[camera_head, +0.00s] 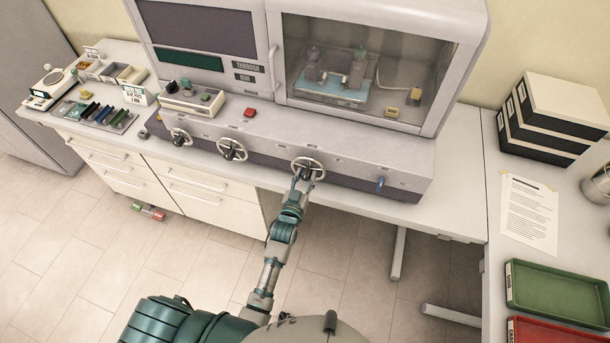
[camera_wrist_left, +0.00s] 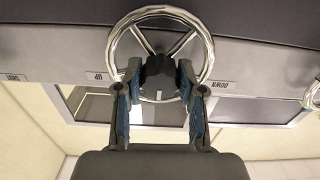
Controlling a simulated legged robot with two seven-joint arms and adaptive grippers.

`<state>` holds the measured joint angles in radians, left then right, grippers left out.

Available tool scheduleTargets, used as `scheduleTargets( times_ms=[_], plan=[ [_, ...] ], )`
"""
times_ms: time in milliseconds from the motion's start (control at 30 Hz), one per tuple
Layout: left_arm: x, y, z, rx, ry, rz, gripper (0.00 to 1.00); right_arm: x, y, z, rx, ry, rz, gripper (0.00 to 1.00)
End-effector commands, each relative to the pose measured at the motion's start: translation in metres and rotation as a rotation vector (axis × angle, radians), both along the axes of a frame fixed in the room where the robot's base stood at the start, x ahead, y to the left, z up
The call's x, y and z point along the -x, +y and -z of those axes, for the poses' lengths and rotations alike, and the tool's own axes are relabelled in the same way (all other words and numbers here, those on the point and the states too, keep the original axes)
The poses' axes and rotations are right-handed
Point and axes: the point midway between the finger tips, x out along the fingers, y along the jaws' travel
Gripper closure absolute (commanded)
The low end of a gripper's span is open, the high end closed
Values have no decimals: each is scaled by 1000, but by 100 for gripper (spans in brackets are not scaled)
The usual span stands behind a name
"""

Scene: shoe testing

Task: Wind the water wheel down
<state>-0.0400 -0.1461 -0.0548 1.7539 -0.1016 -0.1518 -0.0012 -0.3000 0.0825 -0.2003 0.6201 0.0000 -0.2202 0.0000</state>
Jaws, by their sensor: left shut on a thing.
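I cannot read which is named the water wheel. My left gripper (camera_head: 305,180) is at the right handwheel. In the left wrist view its fingers (camera_wrist_left: 158,80) are shut on the dark hub of this wheel (camera_wrist_left: 207,40), inside the spoked rim. Upside-down labels flank the wheel: UP (camera_wrist_left: 100,77) at left and DOWN (camera_wrist_left: 206,85) at right. My right gripper is out of view.
The machine has a glass chamber (camera_head: 300,50) with a fixture (camera_head: 340,72) inside. A green tray (camera_head: 558,295) and red tray (camera_head: 550,332) lie on the right bench.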

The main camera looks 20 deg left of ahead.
Motion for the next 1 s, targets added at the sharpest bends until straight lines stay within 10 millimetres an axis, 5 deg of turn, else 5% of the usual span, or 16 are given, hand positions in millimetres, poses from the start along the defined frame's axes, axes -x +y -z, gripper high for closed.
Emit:
scheduleTargets(
  times_ms=[700,733,800,1000],
  plan=[
    [-1,0,-2,79,-1,0,97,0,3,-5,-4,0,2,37],
    [-1,0,-2,79,-1,0,57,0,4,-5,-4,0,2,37],
    [-1,0,-2,78,-1,0,39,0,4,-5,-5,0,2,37],
    [-1,0,-2,78,-1,0,37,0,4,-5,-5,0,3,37]
  ],
)
